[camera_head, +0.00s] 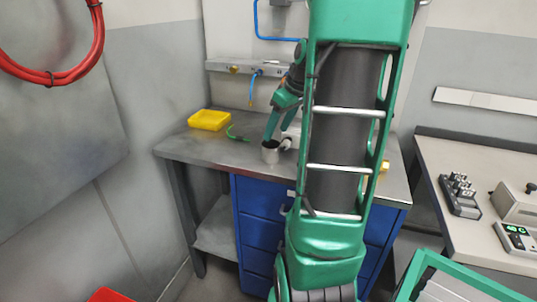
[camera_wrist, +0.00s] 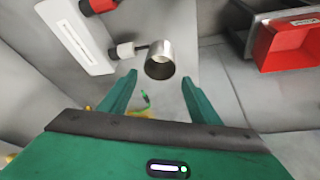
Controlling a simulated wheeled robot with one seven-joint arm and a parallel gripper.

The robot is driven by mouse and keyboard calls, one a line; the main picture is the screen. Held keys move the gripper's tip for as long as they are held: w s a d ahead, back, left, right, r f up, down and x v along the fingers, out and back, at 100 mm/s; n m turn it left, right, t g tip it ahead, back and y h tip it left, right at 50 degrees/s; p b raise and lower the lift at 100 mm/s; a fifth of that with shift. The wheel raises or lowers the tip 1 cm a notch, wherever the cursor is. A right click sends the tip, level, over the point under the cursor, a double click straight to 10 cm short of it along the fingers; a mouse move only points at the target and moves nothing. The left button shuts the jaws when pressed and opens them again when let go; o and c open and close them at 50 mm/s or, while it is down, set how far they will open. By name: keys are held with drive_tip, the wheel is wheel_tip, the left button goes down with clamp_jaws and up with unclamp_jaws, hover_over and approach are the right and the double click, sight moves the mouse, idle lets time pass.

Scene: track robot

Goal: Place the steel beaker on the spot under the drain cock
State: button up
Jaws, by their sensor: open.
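The steel beaker (camera_head: 270,154) is near the front edge of the grey workbench, and it also shows in the wrist view (camera_wrist: 160,64). My gripper (camera_head: 274,133) is just above and behind it in the head view. In the wrist view my gripper (camera_wrist: 160,78) is open, with the beaker between and slightly beyond the fingertips. I see no clear grasp on it. A thin dark rod meets the beaker's left side from a white-and-dark fitting (camera_wrist: 124,50); I cannot tell whether this is the drain cock. The spot under the cock cannot be made out.
A yellow tray (camera_head: 209,119) and a green cable (camera_head: 237,134) lie on the workbench (camera_head: 190,147). A white unit (camera_wrist: 75,36) is left of the beaker. A red bin (camera_wrist: 288,42) is at right. My arm hides the right part.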

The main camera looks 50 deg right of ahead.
sight(270, 144)
drive_tip(key=x, duration=0.8)
drive_tip(key=shift+w, duration=0.1)
drive_tip(key=c, duration=0.9)
drive_tip(key=shift+r, duration=0.15)
drive_tip(key=shift+r, duration=0.6)
wheel_tip(270, 144, up, 3)
drive_tip(key=shift+f, duration=0.25)
drive_tip(key=a+r, duration=0.2)
drive_tip(key=a, duration=0.2)
drive_tip(key=a+r, duration=0.2)
drive_tip(key=a, duration=0.1)
drive_tip(key=a+r, duration=0.3)
drive_tip(key=a, duration=0.1)
drive_tip(key=shift+w+a, duration=0.15)
drive_tip(key=shift+a, duration=0.2)
